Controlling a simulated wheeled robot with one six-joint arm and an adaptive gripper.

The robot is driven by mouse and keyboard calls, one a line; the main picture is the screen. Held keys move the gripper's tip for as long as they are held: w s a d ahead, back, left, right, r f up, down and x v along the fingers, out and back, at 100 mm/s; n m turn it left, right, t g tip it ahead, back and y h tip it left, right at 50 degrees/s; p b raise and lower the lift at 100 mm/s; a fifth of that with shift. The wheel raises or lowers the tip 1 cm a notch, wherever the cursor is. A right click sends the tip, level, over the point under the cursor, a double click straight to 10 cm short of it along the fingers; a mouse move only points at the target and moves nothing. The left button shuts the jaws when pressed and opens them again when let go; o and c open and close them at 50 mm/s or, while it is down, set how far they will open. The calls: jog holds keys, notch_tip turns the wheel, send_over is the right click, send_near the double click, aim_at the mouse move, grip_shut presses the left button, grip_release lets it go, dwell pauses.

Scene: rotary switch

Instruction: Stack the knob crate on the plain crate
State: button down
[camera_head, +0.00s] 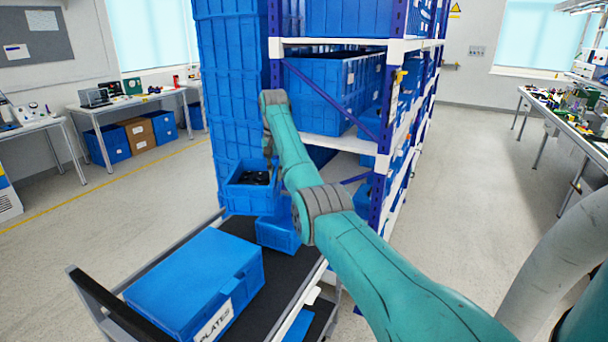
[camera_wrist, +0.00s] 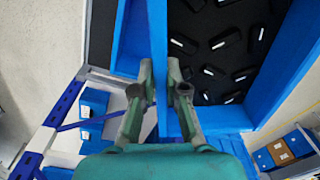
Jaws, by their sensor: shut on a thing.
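The knob crate (camera_head: 250,203) is blue, with black knobs inside, and hangs above the cart in the head view. In the wrist view its blue wall (camera_wrist: 158,35) runs between my fingers, with black, white-marked knobs (camera_wrist: 225,45) to the right. My gripper (camera_wrist: 163,75) is shut on that wall; in the head view my arm mostly hides it. A smaller-looking blue crate (camera_head: 280,236), likely the plain crate, stands on the cart below and slightly right of the knob crate. I cannot tell whether the two crates touch.
A large blue crate labelled PLATES (camera_head: 190,280) stands at the front of the black-topped cart (camera_head: 150,262). A tall stack of blue crates (camera_head: 230,80) and a loaded shelf rack (camera_head: 345,45) stand close behind. Open floor (camera_head: 120,205) lies to the left.

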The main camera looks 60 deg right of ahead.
jog(key=s+d+f+m, duration=0.1)
jog(key=s+d+m, duration=0.3)
jog(key=s+d, duration=0.3)
jog(key=shift+w+a+f, duration=0.15)
jog(key=shift+f, duration=1.35)
jog(key=shift+w+a+f, duration=0.1)
jog(key=shift+f, duration=1.9)
jog(key=c, duration=1.1)
grip_release()
jog(key=shift+c, duration=0.2)
